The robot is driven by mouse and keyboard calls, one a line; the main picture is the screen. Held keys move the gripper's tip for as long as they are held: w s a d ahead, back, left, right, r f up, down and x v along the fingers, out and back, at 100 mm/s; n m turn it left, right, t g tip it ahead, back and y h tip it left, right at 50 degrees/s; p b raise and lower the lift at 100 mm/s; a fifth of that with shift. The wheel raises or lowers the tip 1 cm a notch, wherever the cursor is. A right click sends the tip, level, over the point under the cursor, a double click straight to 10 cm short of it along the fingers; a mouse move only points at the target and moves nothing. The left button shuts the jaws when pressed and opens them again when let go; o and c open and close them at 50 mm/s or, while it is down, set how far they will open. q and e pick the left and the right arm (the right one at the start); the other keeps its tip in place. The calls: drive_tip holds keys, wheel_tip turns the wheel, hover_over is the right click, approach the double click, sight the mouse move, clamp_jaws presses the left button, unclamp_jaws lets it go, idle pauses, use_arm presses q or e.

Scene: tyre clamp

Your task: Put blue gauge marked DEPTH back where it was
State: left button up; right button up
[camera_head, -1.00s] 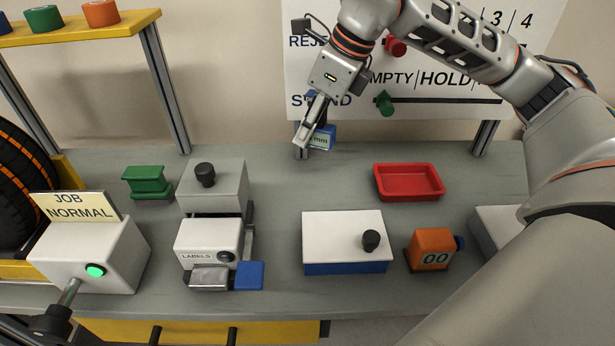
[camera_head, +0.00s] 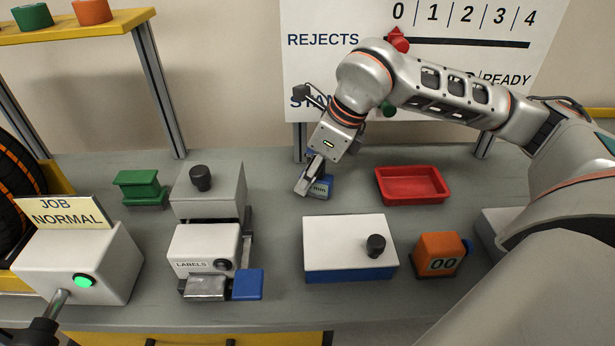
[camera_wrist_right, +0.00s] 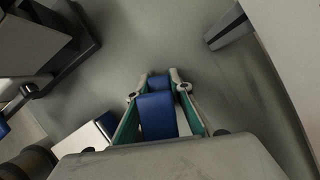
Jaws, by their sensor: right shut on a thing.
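The blue gauge (camera_head: 321,188) shows in the head view at the back middle of the bench, with a light label ending in "mm". The word DEPTH cannot be read from here. My right gripper (camera_head: 309,184) is shut on it, low over the grey bench top; I cannot tell whether the gauge touches the surface. In the right wrist view the blue gauge (camera_wrist_right: 158,115) sits between the two fingers of my right gripper (camera_wrist_right: 160,88). My left gripper is not in view.
A white-topped blue box (camera_head: 345,240) stands in front of the gauge and a red tray (camera_head: 412,186) to its right. An orange counter (camera_head: 439,254) is further right. A label machine (camera_head: 205,250) and green block (camera_head: 141,188) stand left. Bare bench (camera_head: 275,190) lies left of the gauge.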

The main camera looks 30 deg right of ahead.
sight(330, 178)
drive_tip(key=shift+f, duration=0.1)
drive_tip(key=o, duration=1)
drive_tip(key=shift+d+r, duration=0.1)
drive_tip(key=shift+r, duration=0.4)
drive_tip(key=p+v, duration=0.2)
drive_tip(key=v, duration=0.8)
drive_tip(key=shift+s+r, duration=0.1)
drive_tip(key=shift+s+d+r, duration=0.15)
drive_tip(key=shift+s+r, duration=0.05)
drive_tip(key=shift+r, duration=0.25)
